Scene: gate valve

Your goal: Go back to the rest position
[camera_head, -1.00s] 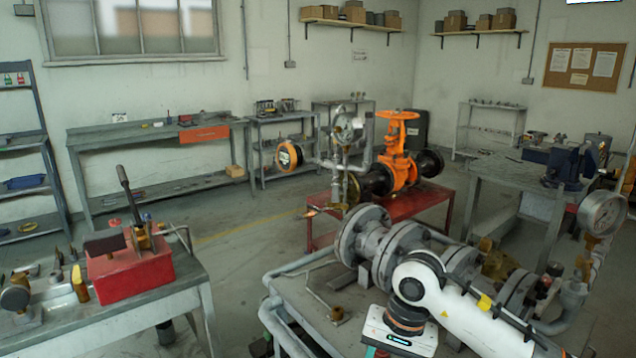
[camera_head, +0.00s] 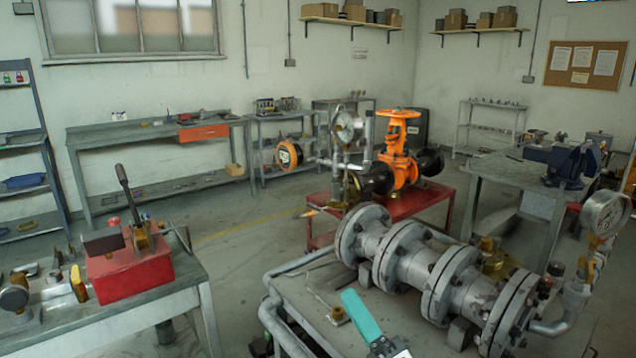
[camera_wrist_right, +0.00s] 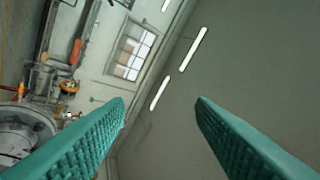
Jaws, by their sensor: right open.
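My right gripper (camera_wrist_right: 160,104) shows in the right wrist view as two teal ridged fingers, wide apart with nothing between them. In the head view one teal finger of it (camera_head: 362,316) shows at the bottom, in front of the grey pipework bench. The orange gate valve (camera_head: 398,152) with its round handwheel stands on a red table (camera_head: 425,203) beyond the bench, well away from my gripper. My left gripper is not in view.
Grey flanged pipes (camera_head: 440,278) lie on the near bench, with a pressure gauge (camera_head: 605,213) at the right. A red box (camera_head: 128,268) sits on the left workbench. Bare floor (camera_head: 235,265) lies between the benches.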

